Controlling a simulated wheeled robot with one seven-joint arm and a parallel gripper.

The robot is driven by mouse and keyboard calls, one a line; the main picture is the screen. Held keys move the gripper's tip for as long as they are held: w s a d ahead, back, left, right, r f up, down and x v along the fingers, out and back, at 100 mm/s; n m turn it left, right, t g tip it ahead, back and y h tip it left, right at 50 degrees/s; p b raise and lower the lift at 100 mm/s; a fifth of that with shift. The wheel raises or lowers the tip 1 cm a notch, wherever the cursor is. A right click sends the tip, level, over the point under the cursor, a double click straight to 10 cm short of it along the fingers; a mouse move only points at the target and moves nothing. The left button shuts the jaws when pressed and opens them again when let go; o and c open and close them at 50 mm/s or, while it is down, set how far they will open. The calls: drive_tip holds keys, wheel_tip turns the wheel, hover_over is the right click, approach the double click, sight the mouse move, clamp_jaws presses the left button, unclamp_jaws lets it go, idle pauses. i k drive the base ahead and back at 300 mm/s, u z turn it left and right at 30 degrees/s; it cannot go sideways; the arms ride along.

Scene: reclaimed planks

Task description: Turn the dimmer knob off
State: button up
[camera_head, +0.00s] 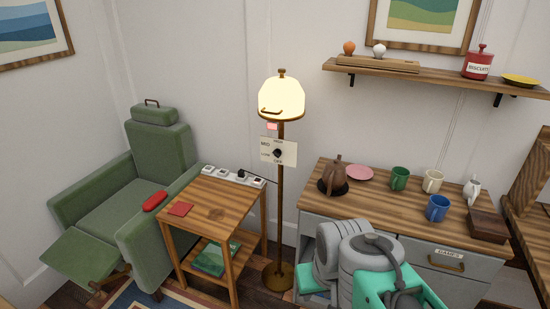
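The dimmer knob (278,153) is a small dark knob on a pale plate (289,159) fixed to the brown pole of a floor lamp. The plate has small words around the knob; MID reads at its left, and the others are too small to read surely. Which mark the knob points to is too small to tell. The lamp's shade (281,99) glows warm yellow, so the lamp is lit. My folded grey and teal arm shows at the lower right, in front of the grey cabinet, well apart from the knob. My gripper's fingers cannot be seen.
A wooden side table (231,208) with a power strip (232,175) stands left of the lamp pole, beside a green armchair (118,196). At right, a wood-topped cabinet (400,209) carries a kettle (334,177) and mugs. A shelf (435,77) hangs above.

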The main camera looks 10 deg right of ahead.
sight(277, 153)
drive_tip(key=k, duration=0.55)
drive_tip(key=u, duration=0.9)
drive_tip(key=i, duration=0.85)
drive_tip(key=u, duration=0.6)
drive_tip(key=i, duration=1.65)
drive_tip(key=z, duration=1.4)
drive_tip(key=i, duration=0.55)
drive_tip(key=z, duration=0.55)
